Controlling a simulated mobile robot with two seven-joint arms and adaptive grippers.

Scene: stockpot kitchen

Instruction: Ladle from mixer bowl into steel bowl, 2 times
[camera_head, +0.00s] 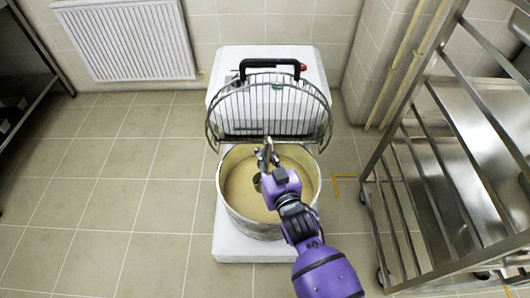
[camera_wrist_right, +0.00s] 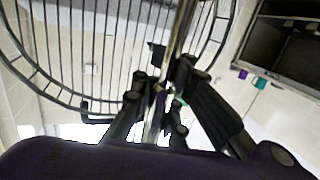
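The mixer bowl (camera_head: 228,193) is a wide steel bowl of tan liquid on the white mixer's base. My right gripper (camera_head: 267,160) is above the bowl, inside its rim as seen from the head. In the right wrist view, the right gripper (camera_wrist_right: 165,92) is closed around a thin shiny metal handle, which belongs to the ladle (camera_wrist_right: 182,32). In the head view the ladle's cup (camera_head: 257,183) shows as a dark round shape at the liquid, partly hidden by the gripper. Whether the cup is filled cannot be told. The steel bowl is not in view, nor is my left gripper.
The raised wire guard (camera_head: 268,106) stands just behind the bowl, close to the gripper. The white mixer (camera_head: 265,62) is behind it. A steel rack (camera_head: 440,170) stands on the right. Tiled floor (camera_head: 110,215) is open on the left, below a radiator (camera_head: 128,40).

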